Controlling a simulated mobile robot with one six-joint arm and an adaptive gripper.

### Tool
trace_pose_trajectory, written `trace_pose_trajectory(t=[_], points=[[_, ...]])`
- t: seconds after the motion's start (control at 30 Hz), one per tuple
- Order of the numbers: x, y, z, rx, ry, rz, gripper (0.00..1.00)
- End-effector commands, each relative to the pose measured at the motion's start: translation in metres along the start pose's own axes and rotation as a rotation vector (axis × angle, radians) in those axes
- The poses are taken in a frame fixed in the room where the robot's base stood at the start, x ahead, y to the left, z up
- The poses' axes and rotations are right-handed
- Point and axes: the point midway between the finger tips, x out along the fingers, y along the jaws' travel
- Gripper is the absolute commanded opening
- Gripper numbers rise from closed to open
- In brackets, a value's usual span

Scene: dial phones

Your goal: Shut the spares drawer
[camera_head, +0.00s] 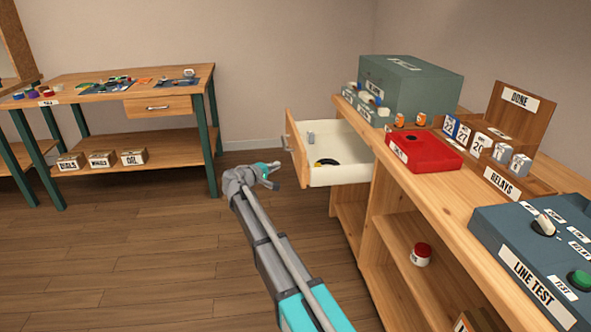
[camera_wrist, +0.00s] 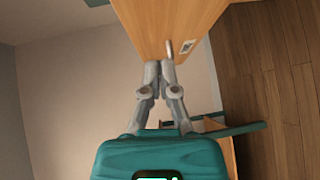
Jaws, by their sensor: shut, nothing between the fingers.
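The open drawer (camera_head: 340,172) sticks out from the right workbench, with a pale inside and a wooden front (camera_head: 295,150) facing left. It holds a small grey piece and a dark ring with some yellow. My gripper (camera_head: 273,176) is in front of that drawer front, apart from it in the head view. In the wrist view, the gripper (camera_wrist: 160,66) has its fingertips together and empty, pointing at a wooden panel (camera_wrist: 155,22) with a metal handle (camera_wrist: 168,47) and a small label, too small to read. I cannot tell whether the fingertips touch the panel.
The workbench top (camera_head: 450,190) carries a green cabinet (camera_head: 425,90), a red box (camera_head: 425,152), a relays tray and a line test panel (camera_head: 540,250). A second bench (camera_head: 100,90) with a shut drawer (camera_head: 158,106) stands far left. The floor between is clear.

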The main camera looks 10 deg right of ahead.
Motion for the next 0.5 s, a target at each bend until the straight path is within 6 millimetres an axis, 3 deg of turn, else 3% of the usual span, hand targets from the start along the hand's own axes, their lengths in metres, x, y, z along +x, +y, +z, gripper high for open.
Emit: trace_pose_trajectory(t=[0.03,0.2,0.5], points=[[0.002,-0.015,-0.012,-0.012,0.014,0.024,0.00],[0.000,-0.025,-0.035,-0.046,0.051,0.090,0.00],[-0.004,-0.027,-0.049,-0.068,0.074,0.132,0.00]])
